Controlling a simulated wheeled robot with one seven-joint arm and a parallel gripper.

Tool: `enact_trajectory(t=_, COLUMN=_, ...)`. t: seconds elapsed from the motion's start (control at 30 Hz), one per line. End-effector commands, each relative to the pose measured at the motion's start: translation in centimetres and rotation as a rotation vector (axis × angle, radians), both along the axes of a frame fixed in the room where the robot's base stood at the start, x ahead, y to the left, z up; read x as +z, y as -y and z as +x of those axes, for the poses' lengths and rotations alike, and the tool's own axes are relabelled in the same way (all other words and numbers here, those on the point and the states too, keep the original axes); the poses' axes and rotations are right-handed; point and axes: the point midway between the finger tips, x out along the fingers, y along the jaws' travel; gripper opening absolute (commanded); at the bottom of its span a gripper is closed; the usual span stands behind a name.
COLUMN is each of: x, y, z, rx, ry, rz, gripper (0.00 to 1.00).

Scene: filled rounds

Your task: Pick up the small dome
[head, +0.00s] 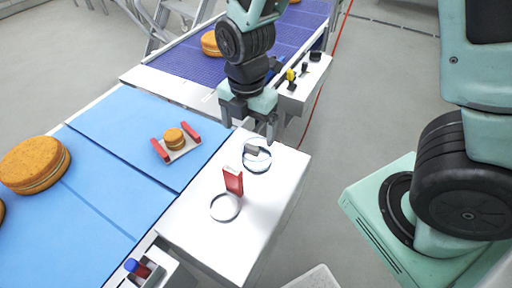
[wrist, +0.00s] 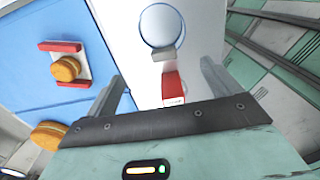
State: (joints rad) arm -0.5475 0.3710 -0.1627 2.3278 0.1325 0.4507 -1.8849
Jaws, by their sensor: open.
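Two clear round domes stand on the white counter. The farther dome (head: 257,160) has a light grey handle (head: 250,146); it also shows at the top of the wrist view (wrist: 162,24). The nearer dome (head: 225,208) has an upright red handle (head: 233,181); in the wrist view this red handle (wrist: 173,86) lies between the finger lines. I cannot tell for certain which dome is the small one. My gripper (head: 252,126) is open and empty, pointing down above the far part of the counter; its fingers also show in the wrist view (wrist: 163,74).
A small tray (head: 183,151) with red bars and a filled round (head: 174,139) sits on the blue mat (head: 120,120). A large round (head: 35,164) lies at left. A purple conveyor (head: 190,62) with rounds and a control box (head: 300,86) stand behind.

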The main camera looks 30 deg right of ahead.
Motion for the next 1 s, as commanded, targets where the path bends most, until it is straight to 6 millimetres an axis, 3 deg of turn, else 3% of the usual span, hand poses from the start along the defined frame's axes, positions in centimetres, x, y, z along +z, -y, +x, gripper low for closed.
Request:
enact_trajectory(t=0.2, x=-3.4, y=0.1, z=-0.1, rx=-0.002, ry=-0.004, rz=-0.001, gripper=0.89)
enact_trajectory(t=0.53, x=-5.4, y=0.2, z=-0.2, rx=-0.002, ry=-0.004, rz=-0.001, gripper=0.89)
enact_trajectory(t=0.8, x=-8.7, y=0.6, z=-0.5, rx=-0.003, ry=-0.004, rz=-0.001, gripper=0.89)
enact_trajectory(t=1.0, x=-9.8, y=0.5, z=-0.4, rx=-0.001, ry=-0.001, rz=0.002, gripper=0.89)
